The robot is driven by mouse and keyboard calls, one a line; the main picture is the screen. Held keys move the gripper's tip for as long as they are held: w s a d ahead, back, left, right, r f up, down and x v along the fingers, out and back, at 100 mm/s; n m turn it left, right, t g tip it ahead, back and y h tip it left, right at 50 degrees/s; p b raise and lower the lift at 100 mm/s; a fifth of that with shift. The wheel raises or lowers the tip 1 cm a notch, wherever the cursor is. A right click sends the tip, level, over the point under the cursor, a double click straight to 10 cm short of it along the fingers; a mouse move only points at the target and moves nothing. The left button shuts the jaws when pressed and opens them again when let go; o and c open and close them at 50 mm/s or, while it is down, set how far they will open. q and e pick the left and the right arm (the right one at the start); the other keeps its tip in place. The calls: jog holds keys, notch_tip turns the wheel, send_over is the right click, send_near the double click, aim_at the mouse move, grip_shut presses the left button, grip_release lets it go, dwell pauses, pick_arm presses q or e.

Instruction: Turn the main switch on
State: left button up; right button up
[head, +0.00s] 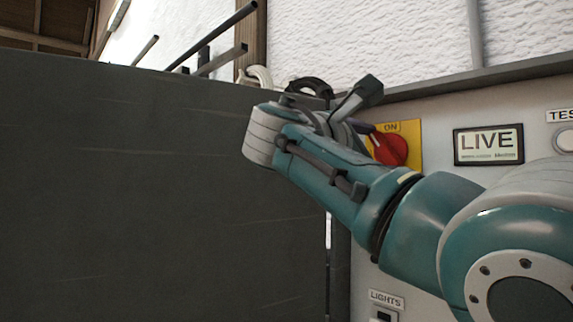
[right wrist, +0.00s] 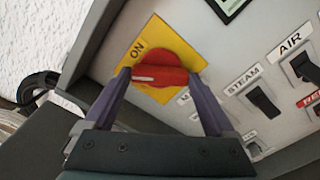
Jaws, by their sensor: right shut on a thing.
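The main switch is a red rotary knob (right wrist: 160,72) on a yellow plate (right wrist: 152,36) marked ON; it also shows in the head view (head: 391,149), partly covered by my right arm. In the right wrist view, my right gripper (right wrist: 159,77) has its two purple fingers at opposite ends of the knob's red grip bar, shut on it. A white mark on the bar points to the left finger, with the ON word up and to the left of the knob. In the head view the fingers are mostly hidden. My left gripper is out of view.
A LIVE display (head: 488,145) and a TEST button (head: 565,140) sit right of the switch. STEAM (right wrist: 264,101) and AIR (right wrist: 304,69) switches are on the same panel. A large dark panel (head: 150,190) fills the left, close to my arm. A LIGHTS switch (head: 384,315) is below.

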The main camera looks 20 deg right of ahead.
jog(key=m+b, duration=0.3)
jog(key=m, duration=0.1)
jog(key=shift+f, duration=0.1)
jog(key=shift+m+b, duration=0.85)
jog(key=shift+m, duration=0.65)
jog(key=o, duration=1.1)
jog(key=shift+c, duration=0.2)
jog(key=b+v, duration=0.3)
jog(key=v, duration=0.7)
